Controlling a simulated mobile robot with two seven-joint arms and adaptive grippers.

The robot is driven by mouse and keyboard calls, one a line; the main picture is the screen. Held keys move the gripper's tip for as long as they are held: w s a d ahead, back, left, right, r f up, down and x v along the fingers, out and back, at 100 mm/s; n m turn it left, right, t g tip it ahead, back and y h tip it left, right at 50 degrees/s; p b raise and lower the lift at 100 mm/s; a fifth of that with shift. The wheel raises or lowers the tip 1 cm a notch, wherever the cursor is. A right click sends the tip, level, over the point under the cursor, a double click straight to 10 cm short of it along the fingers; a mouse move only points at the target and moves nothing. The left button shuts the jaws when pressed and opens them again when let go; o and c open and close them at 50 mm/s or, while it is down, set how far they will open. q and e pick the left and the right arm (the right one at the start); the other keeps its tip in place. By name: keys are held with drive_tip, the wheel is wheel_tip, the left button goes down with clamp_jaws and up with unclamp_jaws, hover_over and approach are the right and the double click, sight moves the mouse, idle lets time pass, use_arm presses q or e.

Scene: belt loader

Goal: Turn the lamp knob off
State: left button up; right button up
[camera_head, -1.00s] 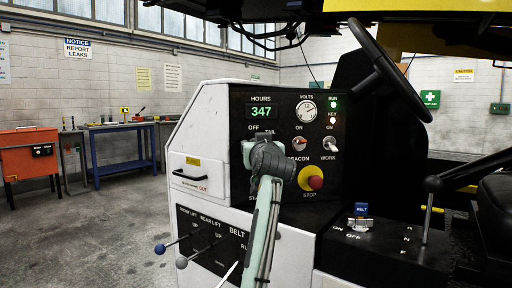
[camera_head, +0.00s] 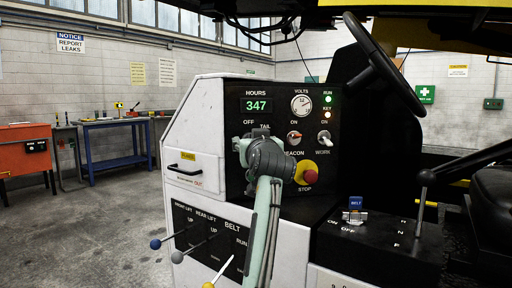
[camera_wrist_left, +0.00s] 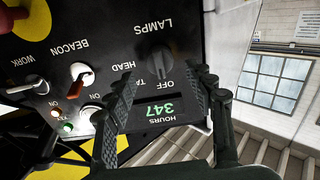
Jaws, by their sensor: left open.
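The lamp knob (camera_wrist_left: 160,60) is a dark round knob in the left wrist view, with LAMPS, HEAD, TAIL and OFF lettered around it. I cannot tell for sure which label it points to. My left gripper (camera_wrist_left: 165,74) is open, its two dark fingers on either side of the knob in that picture. I cannot tell whether they touch it. In the head view my left gripper and wrist (camera_head: 264,155) stand in front of the black panel (camera_head: 340,140) and hide the knob. My right gripper is not in view.
The beacon switch (camera_head: 294,138), work switch (camera_head: 323,138) and red stop button (camera_head: 311,177) sit right of my wrist. The hours display (camera_head: 257,105) is above it. Lift levers (camera_head: 177,257) stick out below left. A steering wheel (camera_head: 385,65) is at the right.

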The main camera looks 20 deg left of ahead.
use_arm(q)
drive_tip(key=v, duration=0.9)
drive_tip(key=shift+w, duration=0.1)
